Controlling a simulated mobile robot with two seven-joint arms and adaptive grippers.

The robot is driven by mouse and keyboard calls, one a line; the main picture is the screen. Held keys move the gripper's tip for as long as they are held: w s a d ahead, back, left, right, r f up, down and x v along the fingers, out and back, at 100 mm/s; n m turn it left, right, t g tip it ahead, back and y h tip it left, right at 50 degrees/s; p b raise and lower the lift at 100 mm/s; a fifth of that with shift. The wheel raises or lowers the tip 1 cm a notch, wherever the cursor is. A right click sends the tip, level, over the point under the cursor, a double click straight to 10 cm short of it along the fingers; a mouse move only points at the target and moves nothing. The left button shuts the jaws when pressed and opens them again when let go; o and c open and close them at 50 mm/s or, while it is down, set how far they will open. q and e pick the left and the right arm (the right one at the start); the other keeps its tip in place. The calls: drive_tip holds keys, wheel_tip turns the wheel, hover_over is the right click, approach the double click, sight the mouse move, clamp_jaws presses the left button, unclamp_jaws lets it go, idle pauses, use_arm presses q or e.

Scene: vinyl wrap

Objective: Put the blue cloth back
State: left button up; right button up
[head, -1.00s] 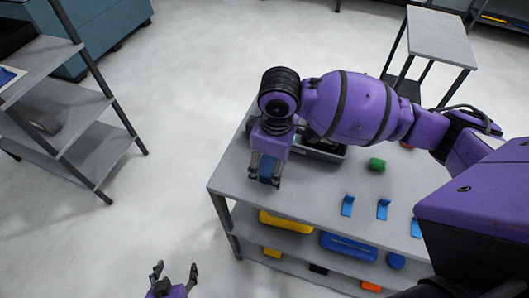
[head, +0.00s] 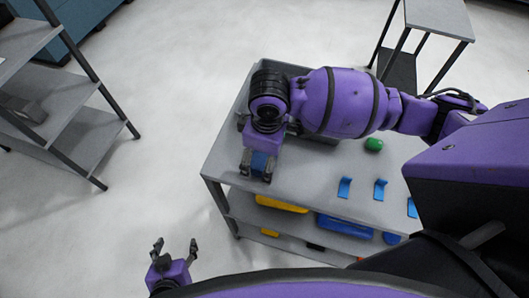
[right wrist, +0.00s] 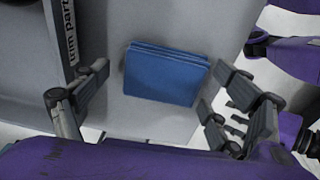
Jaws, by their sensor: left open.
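The blue cloth (right wrist: 165,75) is a folded, layered square. In the right wrist view it lies over the grey surface, between the spread fingers of my right gripper. In the head view, my right gripper (head: 257,168) points down over the left end of the grey table (head: 318,182), and only a little of the cloth shows between its fingers. The fingers stand apart, with a gap on the cloth's left side; the right finger is close to its edge. My left gripper (head: 176,246) is open and empty, low in front of the table's left corner.
A grey bin with a "Trim part" label (right wrist: 68,32) stands beside the cloth. A green roll (head: 374,145) and blue angled pieces (head: 345,187) are on the table. Yellow (head: 281,204) and blue (head: 345,228) cases sit below. A grey shelf rack (head: 85,140) stands left, across clear floor.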

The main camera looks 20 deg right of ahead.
drive_tip(key=shift+s+r, duration=0.1)
drive_tip(key=shift+r, duration=0.05)
wheel_tip(320, 180, up, 12)
drive_tip(key=shift+s, duration=0.35)
idle(0.4)
